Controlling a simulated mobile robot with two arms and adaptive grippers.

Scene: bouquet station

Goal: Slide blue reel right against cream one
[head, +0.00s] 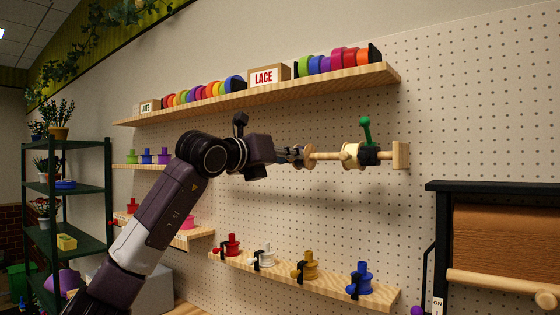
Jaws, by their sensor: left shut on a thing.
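A wooden rod (329,156) juts out along the pegboard and ends in a wooden block (401,155). The cream reel (350,156) sits on the rod near that end, beside a black clamp with a green handle (366,131). My left gripper (294,155) is at the left part of the rod, shut on what looks like the blue reel, which is mostly hidden by the fingers. A pale round flange (310,156) shows just right of the fingers. A stretch of bare rod lies between this flange and the cream reel. My right gripper is not in view.
A shelf (300,93) above holds colored rolls and a LACE box (268,76). A lower shelf (330,284) carries several small spools. A brown paper roll (510,245) in a black frame stands at right. A green rack (70,205) is at left.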

